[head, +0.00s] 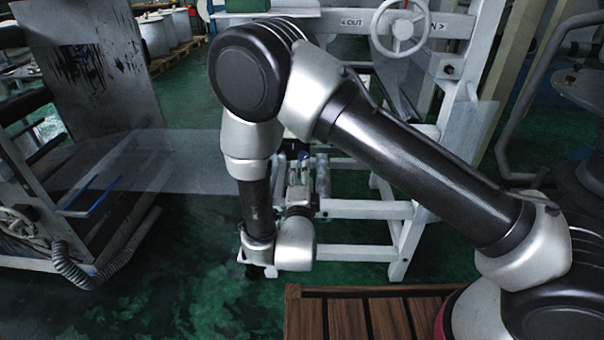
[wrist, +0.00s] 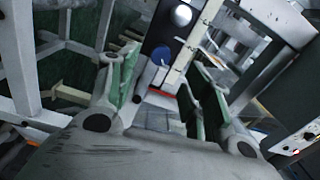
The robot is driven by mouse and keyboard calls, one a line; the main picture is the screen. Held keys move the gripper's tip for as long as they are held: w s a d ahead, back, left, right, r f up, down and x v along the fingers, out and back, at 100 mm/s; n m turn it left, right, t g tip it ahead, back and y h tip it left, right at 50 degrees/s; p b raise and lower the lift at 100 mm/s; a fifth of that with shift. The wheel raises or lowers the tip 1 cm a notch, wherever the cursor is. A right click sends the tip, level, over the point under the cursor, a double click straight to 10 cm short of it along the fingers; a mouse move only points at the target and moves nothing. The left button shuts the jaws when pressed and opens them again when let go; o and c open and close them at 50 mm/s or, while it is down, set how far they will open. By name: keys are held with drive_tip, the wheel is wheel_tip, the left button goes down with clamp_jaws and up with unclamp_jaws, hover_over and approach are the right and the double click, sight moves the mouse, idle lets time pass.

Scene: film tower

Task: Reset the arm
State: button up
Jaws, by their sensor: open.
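My arm spans the head view, folded in an arch from the lower right up to a dark elbow joint and down to the wrist near the middle. My gripper (wrist: 163,82) shows in the wrist view with its two green-padded fingers apart and nothing between them. In the head view my gripper (head: 300,185) is partly hidden beside my forearm. It is in front of the white metal frame (head: 365,209), and I cannot tell whether it touches it.
A handwheel (head: 400,28) sits on the frame's top. A machine with a hose (head: 75,268) stands at left, with a clear sheet (head: 190,160) stretching from it. A slatted wooden surface (head: 375,318) lies at the bottom. Green floor (head: 200,300) is open at lower left.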

drive_tip(key=s+a+f+n+g+y, duration=0.1)
drive_tip(key=s+a+f+n+g, duration=0.15)
drive_tip(key=f+n+g, duration=0.4)
drive_tip(key=s+a+f+n+g+y, duration=0.15)
drive_tip(key=s+f+n+g, duration=0.25)
drive_tip(key=f, duration=0.5)
drive_tip(key=s+d+r+n+g, duration=0.3)
drive_tip(key=d+r+n+g, duration=0.1)
drive_tip(key=r, duration=0.2)
drive_tip(key=s+d+r+n+g, duration=0.3)
drive_tip(key=s+r+n, duration=0.1)
drive_tip(key=r, duration=0.2)
drive_tip(key=s+d+r+t, duration=0.1)
drive_tip(key=s+d+r, duration=0.2)
drive_tip(key=d+r, duration=0.7)
drive_tip(key=s+d+r+m+t+h, duration=0.1)
drive_tip(key=s+d+r, duration=0.2)
drive_tip(key=d+r, duration=0.7)
drive_tip(key=s+d+r+t+h, duration=0.1)
drive_tip(key=s+d+r, duration=0.3)
drive_tip(key=d+r, duration=0.6)
drive_tip(key=d, duration=0.4)
drive_tip(key=shift+d+m, duration=0.15)
drive_tip(key=shift+m, duration=0.2)
